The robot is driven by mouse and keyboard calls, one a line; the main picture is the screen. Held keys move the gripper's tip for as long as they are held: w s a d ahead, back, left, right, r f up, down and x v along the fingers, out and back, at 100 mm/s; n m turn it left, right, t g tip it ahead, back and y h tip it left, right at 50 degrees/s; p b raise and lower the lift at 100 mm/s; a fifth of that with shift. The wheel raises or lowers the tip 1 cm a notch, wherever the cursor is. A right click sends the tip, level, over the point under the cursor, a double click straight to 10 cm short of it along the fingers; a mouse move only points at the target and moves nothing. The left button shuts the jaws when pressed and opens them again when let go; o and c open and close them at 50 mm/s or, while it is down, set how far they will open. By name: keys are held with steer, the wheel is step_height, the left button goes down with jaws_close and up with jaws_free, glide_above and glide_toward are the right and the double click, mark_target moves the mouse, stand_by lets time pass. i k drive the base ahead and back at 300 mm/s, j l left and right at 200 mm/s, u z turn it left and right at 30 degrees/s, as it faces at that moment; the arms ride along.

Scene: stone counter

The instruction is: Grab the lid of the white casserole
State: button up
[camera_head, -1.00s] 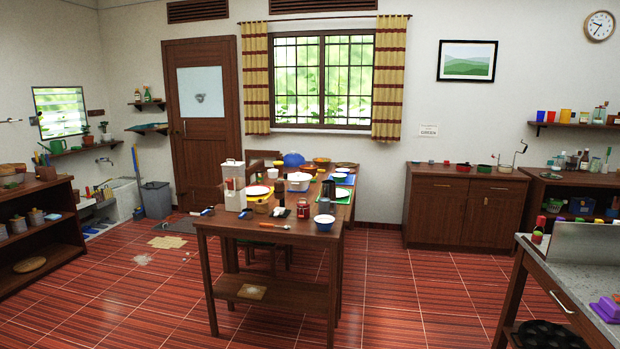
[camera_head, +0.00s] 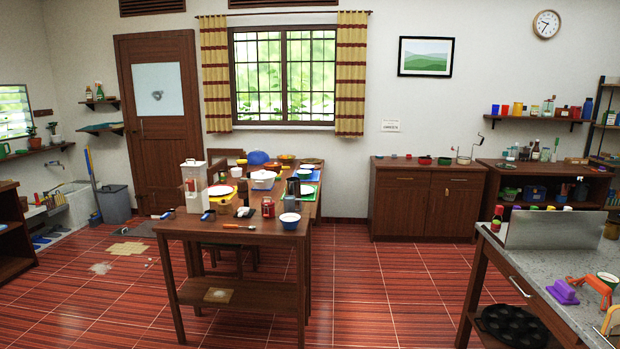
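The white casserole (camera_head: 263,182) stands on the wooden table in the middle of the room, behind the nearer clutter. A pale top shows on it, which looks like its lid (camera_head: 263,174), but it is too small to make out a knob. My gripper is not in view.
A stone counter (camera_head: 560,262) with a metal sheet (camera_head: 556,229) stands at right. Tiled floor (camera_head: 390,290) between them is clear.

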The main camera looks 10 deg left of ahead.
mark_target(262, 173)
steer(key=i+z, duration=0.25)
steer(key=i, duration=1.9)
steer(key=i+j+u, duration=0.15)
steer(key=i, duration=1.4)
steer(key=i+l+u, duration=0.1)
steer(key=i, duration=1.45)
steer(key=i+j+u, duration=0.25)
steer(key=i+u, duration=0.6)
steer(key=i, duration=0.2)
steer(key=i+l+u, duration=0.15)
steer(key=i+u, duration=0.3)
steer(key=i+l+u, duration=0.3)
steer(key=i+u, duration=0.15)
steer(key=i, duration=0.15)
